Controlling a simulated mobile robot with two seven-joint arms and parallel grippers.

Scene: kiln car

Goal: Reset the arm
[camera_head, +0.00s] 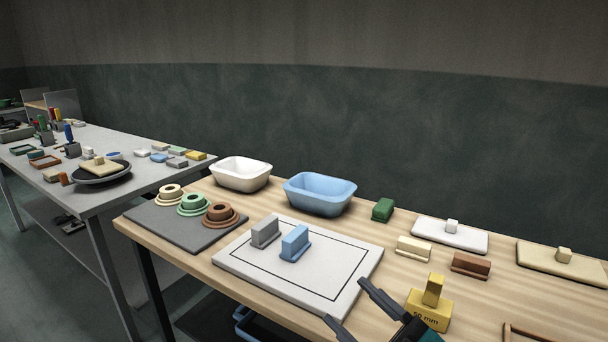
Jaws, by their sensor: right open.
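My right gripper (358,310) comes in at the bottom of the picture, at the front edge of the wooden table (190,268). Its two dark fingers are spread apart with nothing between them. They are near the front right corner of a white board (325,265) with a black outlined frame. A grey block (265,232) and a blue block (295,243) stand on that board. A yellow block marked 50 mm (430,308) stands just right of the gripper. My left gripper is not in this view.
A white bowl (241,174) and a blue bowl (320,194) stand at the back. A grey mat (165,230) bears three ringed pieces. Green (383,210), cream (414,247) and brown (470,265) blocks and two handled slabs (450,239) fill the right. A cluttered grey table (95,205) stands left.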

